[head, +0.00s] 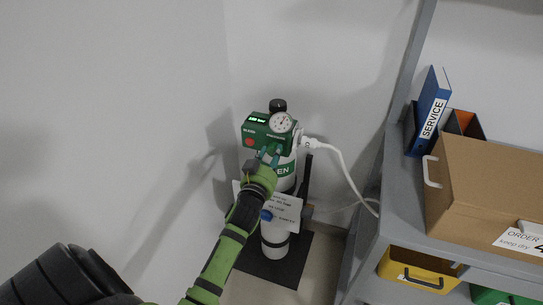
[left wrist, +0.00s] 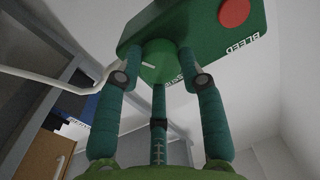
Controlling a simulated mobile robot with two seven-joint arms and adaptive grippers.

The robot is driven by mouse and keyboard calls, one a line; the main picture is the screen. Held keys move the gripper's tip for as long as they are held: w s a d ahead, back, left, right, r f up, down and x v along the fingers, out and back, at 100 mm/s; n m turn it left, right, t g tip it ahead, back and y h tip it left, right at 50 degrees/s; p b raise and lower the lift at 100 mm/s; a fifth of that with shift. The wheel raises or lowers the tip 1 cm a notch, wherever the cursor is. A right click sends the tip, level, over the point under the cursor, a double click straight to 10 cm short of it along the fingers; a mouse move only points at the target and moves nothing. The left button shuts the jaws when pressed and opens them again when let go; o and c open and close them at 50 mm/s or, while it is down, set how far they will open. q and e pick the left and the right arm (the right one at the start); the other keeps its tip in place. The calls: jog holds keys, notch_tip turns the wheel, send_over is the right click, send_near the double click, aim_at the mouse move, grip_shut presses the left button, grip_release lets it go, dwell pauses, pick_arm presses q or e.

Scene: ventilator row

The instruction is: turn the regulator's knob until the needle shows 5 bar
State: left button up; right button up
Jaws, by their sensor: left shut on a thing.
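The green regulator (head: 256,135) sits on top of a white gas cylinder (head: 273,235), with a red button and a lit display on its front. Its round white gauge (head: 281,122) faces me, but the needle is too small to read. My left gripper (head: 268,155) reaches up to the regulator's underside. In the left wrist view the green knob (left wrist: 157,62) with a white mark sits between the gripper's fingers, which are shut on it. The gripper and arm hide the knob in the head view. My right gripper is not in view.
A white hose (head: 345,170) runs from the regulator to the right. A grey shelf (head: 395,215) at right holds a cardboard box (head: 490,190), a blue binder (head: 428,112) and a yellow bin (head: 415,275). A white tag (head: 285,210) hangs on the cylinder. White walls stand behind.

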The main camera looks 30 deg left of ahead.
pick_arm(q)
jog(key=shift+r+m, duration=0.25)
jog(key=shift+m, duration=0.15)
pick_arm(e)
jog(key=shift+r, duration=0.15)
pick_arm(q)
jog(key=shift+m+p, duration=0.35)
jog(key=shift+m, duration=1.65)
jog(key=m, duration=0.3)
jog(key=shift+m+t, duration=0.3)
jog(key=shift+m, duration=2.4)
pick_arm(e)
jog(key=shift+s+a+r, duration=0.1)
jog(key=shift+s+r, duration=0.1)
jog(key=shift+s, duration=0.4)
pick_arm(q)
jog(key=shift+w, duration=0.1)
jog(key=o, duration=1.2)
jog(key=shift+h, duration=0.4)
jog(key=shift+c, duration=0.2)
jog(key=shift+f, duration=0.15)
